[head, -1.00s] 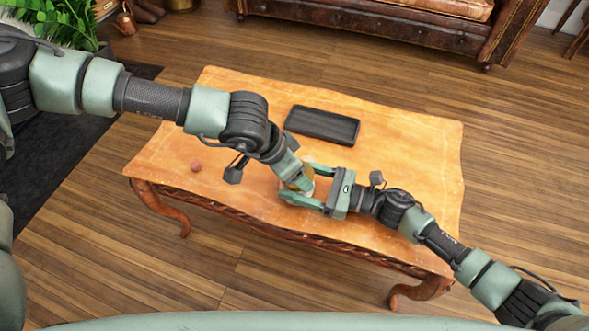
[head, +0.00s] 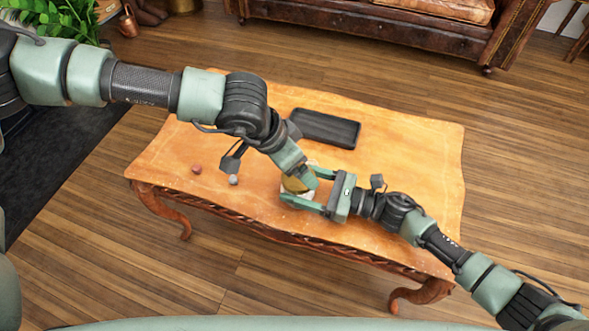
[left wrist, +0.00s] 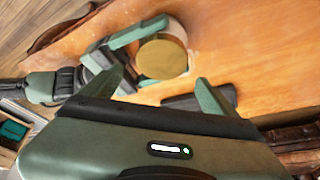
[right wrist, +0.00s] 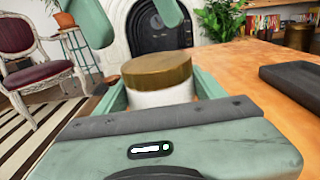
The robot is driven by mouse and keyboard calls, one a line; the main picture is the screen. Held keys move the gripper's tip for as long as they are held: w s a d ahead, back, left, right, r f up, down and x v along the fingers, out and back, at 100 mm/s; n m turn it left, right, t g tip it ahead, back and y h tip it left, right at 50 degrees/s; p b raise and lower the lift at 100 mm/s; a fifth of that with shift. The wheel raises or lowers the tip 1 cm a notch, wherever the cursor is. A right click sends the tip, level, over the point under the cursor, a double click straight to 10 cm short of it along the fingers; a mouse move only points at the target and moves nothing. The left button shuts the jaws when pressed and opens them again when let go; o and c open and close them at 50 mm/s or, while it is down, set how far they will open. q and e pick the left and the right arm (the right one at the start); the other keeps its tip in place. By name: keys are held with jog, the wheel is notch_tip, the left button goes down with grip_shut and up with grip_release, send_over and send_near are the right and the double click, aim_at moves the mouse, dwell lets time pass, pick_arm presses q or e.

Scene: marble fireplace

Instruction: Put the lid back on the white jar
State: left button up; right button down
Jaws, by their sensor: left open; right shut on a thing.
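The white jar (right wrist: 160,97) stands upright on the table between the fingers of my right gripper (head: 299,187), which is shut on it. The gold-brown lid (right wrist: 157,70) sits on top of the jar, roughly level in the right wrist view. From above, the lid (left wrist: 162,57) shows as a disc, with some white of the jar around its far side. My left gripper (right wrist: 130,22) is open and empty above the lid, its fingers apart from it in the right wrist view. In the head view the left gripper partly hides the lid (head: 293,185).
The wooden table (head: 400,150) has a black tray-like object (head: 325,128) behind the jar. A small reddish ball (head: 196,169) and a small grey ball (head: 233,180) lie to the left. The table's right side is clear. A leather sofa (head: 420,30) stands beyond.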

pick_arm(q)
jog(key=shift+r, duration=0.4)
